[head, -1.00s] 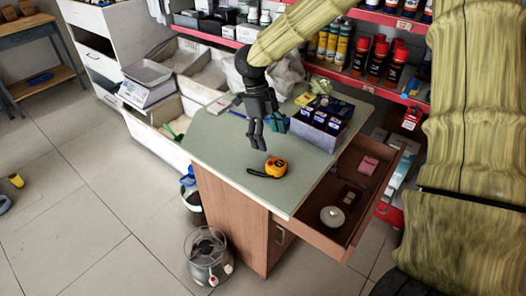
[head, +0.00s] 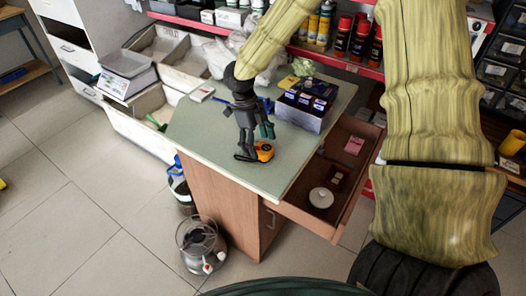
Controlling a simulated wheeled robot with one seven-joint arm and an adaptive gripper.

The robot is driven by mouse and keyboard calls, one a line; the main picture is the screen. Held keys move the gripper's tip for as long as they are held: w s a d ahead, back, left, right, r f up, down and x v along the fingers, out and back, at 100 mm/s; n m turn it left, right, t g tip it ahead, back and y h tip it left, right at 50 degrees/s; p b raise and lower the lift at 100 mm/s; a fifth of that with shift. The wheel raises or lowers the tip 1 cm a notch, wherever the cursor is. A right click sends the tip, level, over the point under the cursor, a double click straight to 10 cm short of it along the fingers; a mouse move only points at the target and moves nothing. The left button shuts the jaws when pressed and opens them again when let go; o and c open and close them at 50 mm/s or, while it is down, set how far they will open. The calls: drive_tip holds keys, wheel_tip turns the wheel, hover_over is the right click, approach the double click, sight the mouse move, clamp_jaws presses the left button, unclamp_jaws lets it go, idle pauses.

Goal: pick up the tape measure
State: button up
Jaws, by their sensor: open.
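The tape measure (head: 265,152), yellow-orange and black, lies on the grey-green top of the wooden cabinet (head: 205,140). Its left side is partly hidden behind my gripper. My gripper (head: 249,154), dark grey, points down just left of the tape measure with its fingertips low, close to the tabletop. It is open. I cannot tell whether a finger touches the tape measure.
A box of dark packages (head: 303,118) stands on the tabletop behind and right of the tape measure. An open drawer (head: 330,208) holding a round white item sticks out at the right. A glass-sided heater-like object (head: 200,243) stands on the floor. The tabletop's front left is clear.

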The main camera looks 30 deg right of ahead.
drive_tip(key=shift+x, duration=0.75)
drive_tip(key=c, duration=1.3)
